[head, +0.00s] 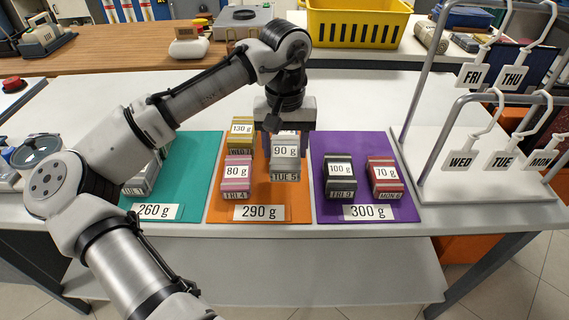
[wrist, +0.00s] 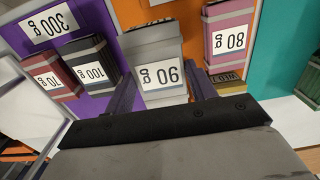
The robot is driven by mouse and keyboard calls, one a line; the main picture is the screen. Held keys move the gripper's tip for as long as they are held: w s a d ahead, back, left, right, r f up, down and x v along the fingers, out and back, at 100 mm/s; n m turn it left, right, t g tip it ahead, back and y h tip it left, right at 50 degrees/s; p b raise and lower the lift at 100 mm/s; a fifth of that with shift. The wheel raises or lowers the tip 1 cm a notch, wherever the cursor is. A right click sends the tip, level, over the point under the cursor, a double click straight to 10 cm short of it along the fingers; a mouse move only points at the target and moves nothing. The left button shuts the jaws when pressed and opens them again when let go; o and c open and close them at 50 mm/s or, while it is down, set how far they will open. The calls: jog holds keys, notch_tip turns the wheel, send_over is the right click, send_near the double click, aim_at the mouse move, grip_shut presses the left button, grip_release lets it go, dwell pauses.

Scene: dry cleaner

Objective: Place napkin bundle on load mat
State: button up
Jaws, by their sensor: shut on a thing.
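My gripper (head: 284,126) points down over the orange mat (head: 218,205), marked 290 g. It is shut on the grey napkin bundle (head: 285,163), labelled 90 g and TUE 5. In the wrist view this bundle (wrist: 155,45) sits between the two fingers. I cannot tell whether its underside touches the mat. A pink 80 g bundle (head: 236,178) and a yellow 130 g bundle (head: 241,147) are on the orange mat to its left. The purple mat (head: 395,148), marked 300 g, carries a black 100 g bundle (head: 340,190) and a red 70 g bundle (head: 385,190).
A teal mat (head: 195,165), marked 260 g, lies at left, partly hidden by my arm, with a grey-green bundle on it. A metal rack (head: 415,95) with day tags stands at right. A yellow basket (head: 355,28) is behind the white table (head: 350,85).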

aim_at(285, 151)
jog(key=shift+f, duration=2.7)
jog(key=shift+f, duration=0.15)
jog(key=o, duration=1)
notch_tip(285, 151, up, 12)
jog(key=shift+r, duration=0.2)
